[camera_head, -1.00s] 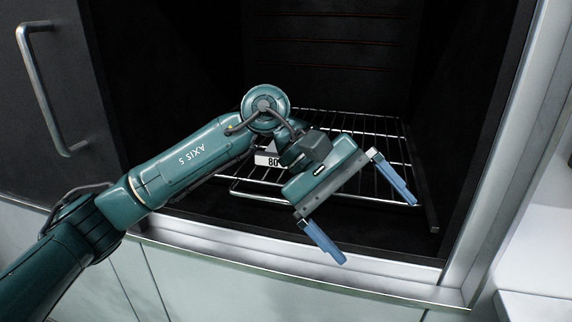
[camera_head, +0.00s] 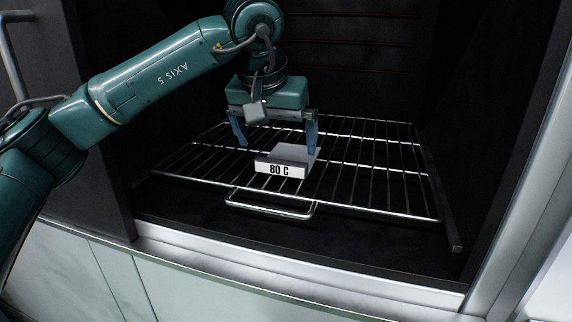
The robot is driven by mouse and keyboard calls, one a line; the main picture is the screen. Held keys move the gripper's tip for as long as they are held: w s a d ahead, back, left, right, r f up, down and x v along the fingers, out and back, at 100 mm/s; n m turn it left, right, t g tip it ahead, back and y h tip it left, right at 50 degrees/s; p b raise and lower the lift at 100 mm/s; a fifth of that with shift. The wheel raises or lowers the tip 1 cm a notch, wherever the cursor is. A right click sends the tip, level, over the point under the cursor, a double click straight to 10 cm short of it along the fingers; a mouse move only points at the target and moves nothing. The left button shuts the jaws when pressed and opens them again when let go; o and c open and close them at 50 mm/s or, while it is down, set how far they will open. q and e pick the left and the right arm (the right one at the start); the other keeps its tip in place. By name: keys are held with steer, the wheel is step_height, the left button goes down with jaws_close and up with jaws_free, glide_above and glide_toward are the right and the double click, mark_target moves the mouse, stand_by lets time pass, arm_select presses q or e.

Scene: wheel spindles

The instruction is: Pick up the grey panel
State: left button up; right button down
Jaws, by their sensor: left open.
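The grey panel (camera_head: 292,153) is a small grey piece with a white front face reading "80 C". It rests on the wire rack (camera_head: 372,180) inside the dark oven-like chamber. My left gripper (camera_head: 275,138) points down just above and behind the panel. Its two blue fingers are apart, with nothing seen between them. The right finger overlaps the panel's back right part in the picture; I cannot tell if it touches. My right gripper is out of view.
The rack has a wire handle (camera_head: 270,210) at its front. Dark chamber walls stand close on both sides. A metal sill (camera_head: 300,278) runs along the front edge. An open door with a handle (camera_head: 12,60) is at the left. The rack's right half is clear.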

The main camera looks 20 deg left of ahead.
mark_target(281, 162)
arm_select(q)
steer(key=x, duration=0.6)
steer(key=shift+r, duration=0.2)
steer(key=c, duration=0.8)
